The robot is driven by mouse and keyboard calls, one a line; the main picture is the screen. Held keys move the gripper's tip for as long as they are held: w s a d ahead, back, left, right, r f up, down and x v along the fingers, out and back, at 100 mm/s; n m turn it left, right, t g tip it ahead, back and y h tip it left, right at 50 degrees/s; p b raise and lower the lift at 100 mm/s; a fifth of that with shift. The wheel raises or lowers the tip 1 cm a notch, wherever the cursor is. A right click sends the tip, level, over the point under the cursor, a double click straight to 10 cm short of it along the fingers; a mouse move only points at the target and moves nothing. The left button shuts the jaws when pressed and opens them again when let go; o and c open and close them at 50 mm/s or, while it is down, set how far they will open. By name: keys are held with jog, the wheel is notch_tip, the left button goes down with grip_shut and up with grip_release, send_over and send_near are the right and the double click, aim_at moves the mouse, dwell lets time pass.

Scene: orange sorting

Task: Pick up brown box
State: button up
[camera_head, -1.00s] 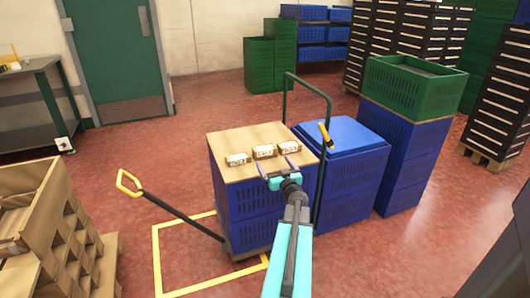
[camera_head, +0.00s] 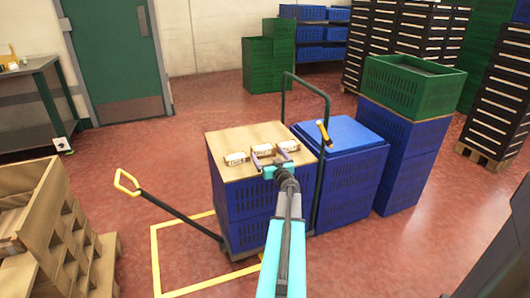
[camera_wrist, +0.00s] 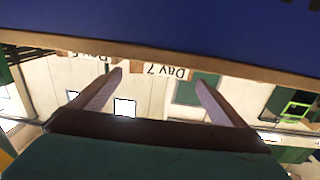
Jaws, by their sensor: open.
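The crates (camera_head: 250,203) stand on a trolley with a green upright frame (camera_head: 327,130) and a yellow-ended handle (camera_head: 127,183). A wooden rack (camera_head: 75,230) is at left. Red floor is clear behind.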

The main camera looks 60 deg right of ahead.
aim_at(265, 150)
jog(key=shift+x, duration=0.9)
jog(key=shift+b+x, duration=0.65)
jog(key=shift+x, duration=1.95)
jog(key=c, duration=1)
jog(key=shift+o, duration=0.2)
jog(key=shift+r, duration=0.1)
